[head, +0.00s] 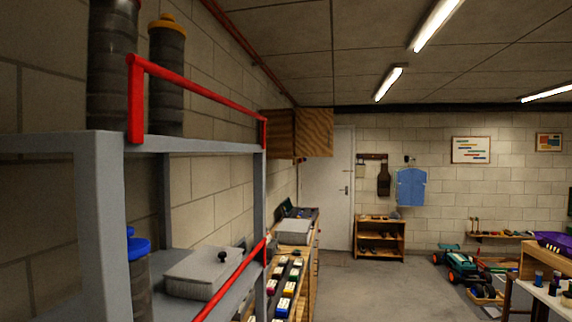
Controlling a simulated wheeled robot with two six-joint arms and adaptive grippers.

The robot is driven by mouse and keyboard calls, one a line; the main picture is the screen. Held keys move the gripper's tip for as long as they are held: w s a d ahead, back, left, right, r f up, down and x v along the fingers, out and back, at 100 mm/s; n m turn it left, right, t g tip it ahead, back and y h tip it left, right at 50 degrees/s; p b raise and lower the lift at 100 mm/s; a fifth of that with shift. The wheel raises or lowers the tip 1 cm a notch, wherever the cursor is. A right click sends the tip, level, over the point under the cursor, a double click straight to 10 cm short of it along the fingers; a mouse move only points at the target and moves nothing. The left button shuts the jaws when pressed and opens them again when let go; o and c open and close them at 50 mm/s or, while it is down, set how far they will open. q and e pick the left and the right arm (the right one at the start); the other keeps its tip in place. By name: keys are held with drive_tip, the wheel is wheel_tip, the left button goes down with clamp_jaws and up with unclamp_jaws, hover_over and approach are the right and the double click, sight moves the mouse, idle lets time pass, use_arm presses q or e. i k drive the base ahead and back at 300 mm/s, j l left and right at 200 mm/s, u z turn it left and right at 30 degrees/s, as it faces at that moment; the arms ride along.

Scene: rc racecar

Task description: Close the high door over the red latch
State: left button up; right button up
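A wooden cabinet (280,133) is mounted high on the left wall, beyond the shelf rack. A lighter wood panel (314,133) shows on its right side; I cannot tell whether it is an open door or the cabinet's side. A red bar (200,84) runs along the top of the grey rack, and a second red bar (232,280) runs lower. I cannot tell whether either is the red latch, and no separate red latch is clear. Neither gripper is in view.
The grey rack (105,200) fills the near left, holding dark cylinders (167,80) and a grey box (204,272). A workbench with coloured items (284,287) stands beyond it. A white room door (340,180) and small shelf (380,238) are at the back. The middle floor (370,295) is clear.

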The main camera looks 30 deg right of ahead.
sight(313, 127)
drive_tip(key=z, duration=1.25)
drive_tip(key=l, duration=0.15)
drive_tip(key=i, duration=0.05)
